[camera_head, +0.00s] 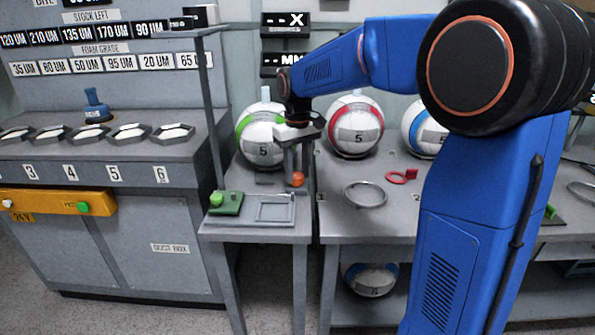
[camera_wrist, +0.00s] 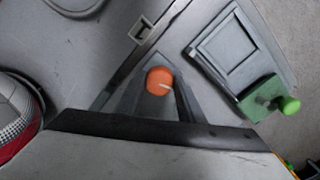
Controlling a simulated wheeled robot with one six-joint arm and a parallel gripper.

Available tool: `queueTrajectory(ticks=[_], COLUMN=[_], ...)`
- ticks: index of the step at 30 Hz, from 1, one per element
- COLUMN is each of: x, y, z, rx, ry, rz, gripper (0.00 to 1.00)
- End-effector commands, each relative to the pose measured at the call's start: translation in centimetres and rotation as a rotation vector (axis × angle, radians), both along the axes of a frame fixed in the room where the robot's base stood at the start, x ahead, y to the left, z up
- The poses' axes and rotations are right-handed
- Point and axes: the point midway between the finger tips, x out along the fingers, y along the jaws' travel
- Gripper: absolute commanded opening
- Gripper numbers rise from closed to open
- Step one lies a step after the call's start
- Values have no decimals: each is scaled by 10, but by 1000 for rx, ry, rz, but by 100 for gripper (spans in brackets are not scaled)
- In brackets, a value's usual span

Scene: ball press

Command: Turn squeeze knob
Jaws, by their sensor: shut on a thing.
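An orange round knob (camera_head: 298,180) with a pale line mark sits low between the finger ends of my gripper (camera_head: 297,172). The wrist view shows the orange knob (camera_wrist: 160,81) from above, its pale mark pointing to the lower right. My gripper (camera_wrist: 158,92) points down from above with its two grey fingers on either side of the knob, shut on it. What lies under the knob is hidden by the fingers.
A green-banded ball (camera_head: 262,138) stands just behind my gripper, with a red-banded ball (camera_head: 354,125) to its right. A green button box (camera_head: 226,203) and a grey framed plate (camera_head: 272,210) lie in front. An empty ring (camera_head: 365,194) lies on the bench at right.

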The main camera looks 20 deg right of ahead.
Motion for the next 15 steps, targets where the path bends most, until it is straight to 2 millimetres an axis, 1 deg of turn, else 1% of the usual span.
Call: queueTrajectory(ticks=[8,15], x=[0,0], y=[1,2], z=[0,0], rx=[0,0], ry=[0,0], rz=[-138,-351], gripper=[12,12])
